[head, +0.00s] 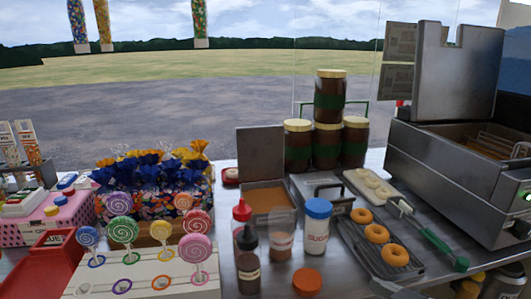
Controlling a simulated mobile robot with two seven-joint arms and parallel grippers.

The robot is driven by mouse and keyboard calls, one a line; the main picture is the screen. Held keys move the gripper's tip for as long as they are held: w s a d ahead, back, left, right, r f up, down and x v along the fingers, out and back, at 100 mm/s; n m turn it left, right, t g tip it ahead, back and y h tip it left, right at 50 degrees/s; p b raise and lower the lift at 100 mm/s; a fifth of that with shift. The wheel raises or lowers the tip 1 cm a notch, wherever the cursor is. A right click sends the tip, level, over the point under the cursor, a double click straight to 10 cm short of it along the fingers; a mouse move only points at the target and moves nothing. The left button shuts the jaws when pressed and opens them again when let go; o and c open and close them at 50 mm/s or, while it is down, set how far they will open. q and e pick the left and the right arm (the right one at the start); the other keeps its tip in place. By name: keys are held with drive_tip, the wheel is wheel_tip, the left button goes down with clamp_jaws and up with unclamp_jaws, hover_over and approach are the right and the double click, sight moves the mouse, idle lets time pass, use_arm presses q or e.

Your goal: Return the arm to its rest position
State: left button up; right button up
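Neither of my grippers can be made out in the head view, and no arm of mine clearly shows. The metal counter (331,272) fills the lower middle and right. On it, several ring doughnuts (376,234) lie on a dark rack (356,244). A slotted tool with a green handle (440,247) lies to the right of the rack. Pale dough pieces (372,184) lie on a light tray behind the rack.
A steel fryer (453,175) stands at the right. Stacked dark jars (329,100) stand at the back. Bottles and a blue-lidded sugar shaker (317,228) stand mid-counter. A lollipop stand (150,274), wrapped sweets (155,180) and a red tray (48,265) are left.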

wheel_tip(320, 180, down, 12)
drive_tip(key=m+p, duration=0.2)
use_arm(q)
wheel_tip(320, 180, up, 4)
drive_tip(key=shift+w+f+p, duration=0.1)
drive_tip(key=shift+p, duration=0.75)
use_arm(e)
drive_tip(key=s+d+f+g+h, duration=0.1)
drive_tip(key=s+d+f+h, duration=0.2)
drive_tip(key=s+f, duration=0.7)
wheel_tip(320, 180, down, 3)
drive_tip(key=shift+s+d+f+m+g+h, duration=0.15)
drive_tip(key=shift+s+d+m+g+h, duration=0.2)
drive_tip(key=shift+d, duration=0.7)
